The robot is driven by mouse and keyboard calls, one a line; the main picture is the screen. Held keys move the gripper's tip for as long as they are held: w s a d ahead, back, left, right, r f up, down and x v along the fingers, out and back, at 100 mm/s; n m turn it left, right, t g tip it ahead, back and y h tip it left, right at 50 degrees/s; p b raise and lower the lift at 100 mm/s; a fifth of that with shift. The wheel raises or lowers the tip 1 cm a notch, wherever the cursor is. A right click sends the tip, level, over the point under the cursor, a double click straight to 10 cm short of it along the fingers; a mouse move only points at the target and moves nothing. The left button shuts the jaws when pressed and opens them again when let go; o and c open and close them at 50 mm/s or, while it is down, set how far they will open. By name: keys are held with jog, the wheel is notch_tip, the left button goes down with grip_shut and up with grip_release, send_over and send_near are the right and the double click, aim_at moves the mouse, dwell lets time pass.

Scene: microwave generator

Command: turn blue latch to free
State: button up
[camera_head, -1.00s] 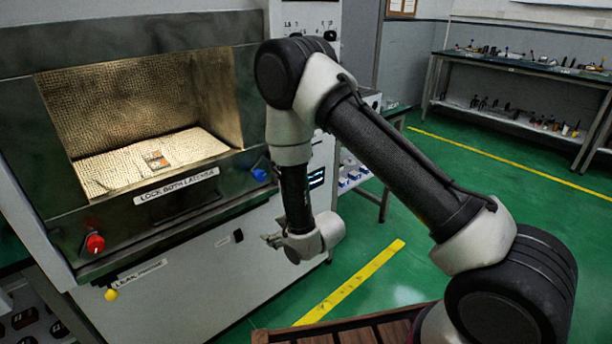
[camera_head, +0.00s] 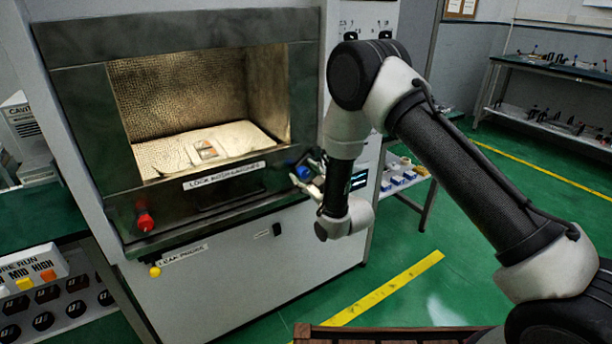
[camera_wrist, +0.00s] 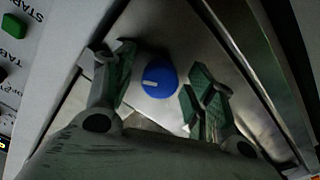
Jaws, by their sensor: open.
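The blue latch (camera_head: 303,171) is a round knob on the right of the machine's front frame, below the opening. In the wrist view the blue latch (camera_wrist: 159,78) shows a white line on its face, pointing left and slightly up. My gripper (camera_head: 310,175) is at the latch in the head view. In the wrist view my gripper (camera_wrist: 162,90) is open, with one green-padded finger on each side of the knob and visible gaps between. Whether the fingertips reach down around the knob is hard to tell.
A red latch (camera_head: 145,222) sits at the left of the frame. A yellow knob (camera_head: 154,271) is below it. The label "LOCK BOTH LATCHES" (camera_head: 223,175) lies between the latches. The chamber stands open with a small item (camera_head: 207,150) inside. A green button (camera_wrist: 14,25) is beside the panel.

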jog(key=shift+w+a, duration=0.1)
jog(key=c, duration=1)
jog(key=shift+c, duration=0.2)
jog(key=shift+m, duration=0.4)
jog(key=m, duration=0.3)
jog(key=shift+m, duration=0.4)
jog(key=m, duration=0.4)
jog(key=shift+m, duration=0.3)
jog(key=m, duration=0.8)
jog(key=shift+m, duration=0.5)
